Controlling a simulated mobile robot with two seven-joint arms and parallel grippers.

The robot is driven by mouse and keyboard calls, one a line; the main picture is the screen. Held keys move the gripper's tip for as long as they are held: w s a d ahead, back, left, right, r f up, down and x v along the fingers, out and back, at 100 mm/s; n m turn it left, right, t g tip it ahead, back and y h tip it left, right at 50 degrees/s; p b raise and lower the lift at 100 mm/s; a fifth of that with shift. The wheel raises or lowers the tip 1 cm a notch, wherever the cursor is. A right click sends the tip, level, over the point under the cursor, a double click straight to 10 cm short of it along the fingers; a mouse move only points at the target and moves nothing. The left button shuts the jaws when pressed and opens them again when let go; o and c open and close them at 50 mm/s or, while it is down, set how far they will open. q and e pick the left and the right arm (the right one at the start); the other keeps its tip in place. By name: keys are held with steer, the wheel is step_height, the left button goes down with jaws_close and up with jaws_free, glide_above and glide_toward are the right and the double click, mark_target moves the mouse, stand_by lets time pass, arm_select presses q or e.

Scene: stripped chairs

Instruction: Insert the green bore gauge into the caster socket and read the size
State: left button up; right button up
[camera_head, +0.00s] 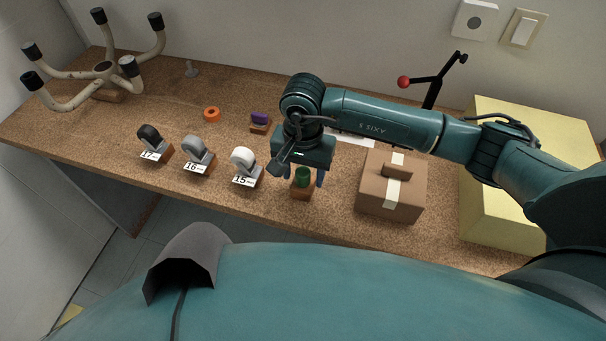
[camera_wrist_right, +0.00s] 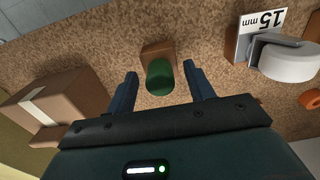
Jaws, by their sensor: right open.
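The green bore gauge (camera_head: 302,177) is a short green cylinder standing on a small wooden block (camera_head: 301,193) near the front of the bench. My right gripper (camera_head: 296,174) is over it, open, with one finger on each side. In the right wrist view the green gauge (camera_wrist_right: 159,77) lies between the spread fingertips (camera_wrist_right: 160,82), with a gap on both sides. The chair base (camera_head: 103,69) stands at the far left, its several cream legs with dark ends pointing up. The socket openings are too small to make out. My left gripper is not in view.
Three casters stand in a row with cards: 17 (camera_head: 150,138), 16 (camera_head: 197,150), and 15 mm (camera_head: 243,162). Behind are an orange ring (camera_head: 211,114) and a purple piece (camera_head: 260,118) on a block. A cardboard box (camera_head: 390,190) is close right of my gripper; a yellow box (camera_head: 490,225) is beyond.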

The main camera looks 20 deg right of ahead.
mark_target(302, 171)
steer(key=shift+c, duration=0.2)
steer(key=c, duration=1)
step_height(302, 171, up, 10)
steer(key=shift+r+b, duration=0.1)
steer(key=shift+b, duration=0.75)
steer(key=shift+c, duration=0.2)
steer(key=o, duration=0.4)
steer(key=shift+c, duration=0.2)
jaws_close()
steer(key=shift+a, duration=0.1)
